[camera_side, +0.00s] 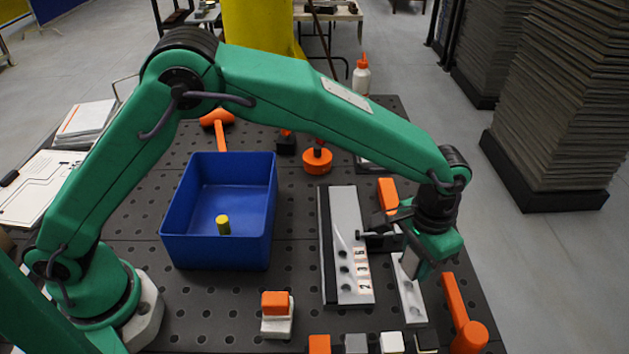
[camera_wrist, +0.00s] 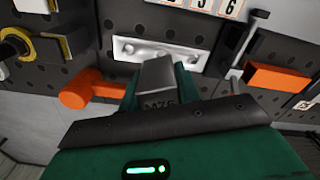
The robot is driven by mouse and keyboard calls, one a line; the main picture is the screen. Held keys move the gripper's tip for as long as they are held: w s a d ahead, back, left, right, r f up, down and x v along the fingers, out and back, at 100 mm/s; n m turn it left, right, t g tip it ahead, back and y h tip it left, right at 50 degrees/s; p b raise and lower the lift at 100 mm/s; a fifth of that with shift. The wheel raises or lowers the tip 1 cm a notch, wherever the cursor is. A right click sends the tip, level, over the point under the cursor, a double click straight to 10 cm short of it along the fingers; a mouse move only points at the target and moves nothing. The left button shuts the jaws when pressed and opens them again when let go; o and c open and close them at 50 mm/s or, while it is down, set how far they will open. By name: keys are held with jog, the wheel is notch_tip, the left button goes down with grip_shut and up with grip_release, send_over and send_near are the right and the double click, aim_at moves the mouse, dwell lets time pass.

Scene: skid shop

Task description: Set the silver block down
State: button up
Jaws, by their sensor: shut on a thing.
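My gripper (camera_side: 422,266) is at the right of the table, low over a pale metal bar with holes (camera_side: 409,306). In the wrist view my gripper (camera_wrist: 158,88) is shut on the silver block (camera_wrist: 156,72), a grey metal piece between the two green fingers. The bar also shows in the wrist view (camera_wrist: 187,55), just beyond the block.
An orange mallet (camera_side: 455,302) lies close right of my gripper. A numbered metal plate (camera_side: 348,235) lies to the left. A blue bin (camera_side: 218,252) holds a yellow cylinder (camera_side: 223,225). Several small blocks, one orange (camera_side: 319,344), line the front. An orange-topped piece (camera_side: 275,302) stands left of them.

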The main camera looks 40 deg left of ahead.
aim_at(412, 274)
jog(key=shift+w+f, duration=0.1)
jog(key=shift+w, duration=0.05)
jog(key=shift+f, duration=1.95)
jog(key=shift+f, duration=0.4)
jog(key=o, duration=1.1)
notch_tip(412, 274, up, 13)
jog(key=shift+f, duration=0.2)
jog(key=shift+r, duration=0.15)
